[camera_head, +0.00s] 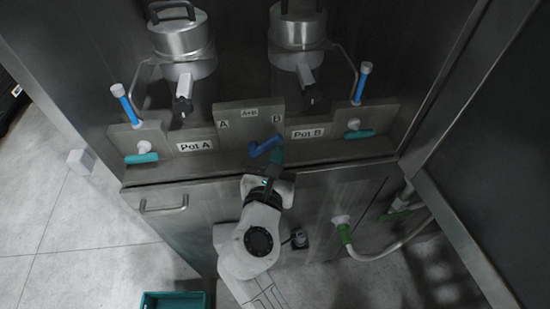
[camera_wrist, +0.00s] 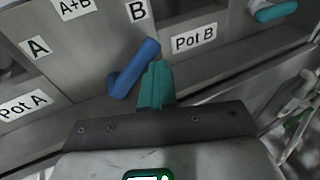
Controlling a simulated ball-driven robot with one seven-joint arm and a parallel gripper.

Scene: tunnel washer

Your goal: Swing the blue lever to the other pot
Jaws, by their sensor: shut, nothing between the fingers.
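The blue lever (camera_head: 265,146) sits on the metal panel between the Pot A label (camera_head: 196,145) and the Pot B label (camera_head: 307,133). In the wrist view the blue lever (camera_wrist: 135,68) slants up and to the right, its upper end towards the letter B (camera_wrist: 138,11) and Pot B side. My gripper (camera_head: 277,156) has teal fingers, shut and empty. In the wrist view the gripper (camera_wrist: 157,75) is just right of the lever; I cannot tell whether they touch.
Teal handles stand at the left (camera_head: 141,158) and right (camera_head: 359,134) of the panel. Two metal pots, left (camera_head: 180,37) and right (camera_head: 298,30), are above. A drawer handle (camera_head: 163,205) juts out below. A teal crate (camera_head: 173,300) is on the floor.

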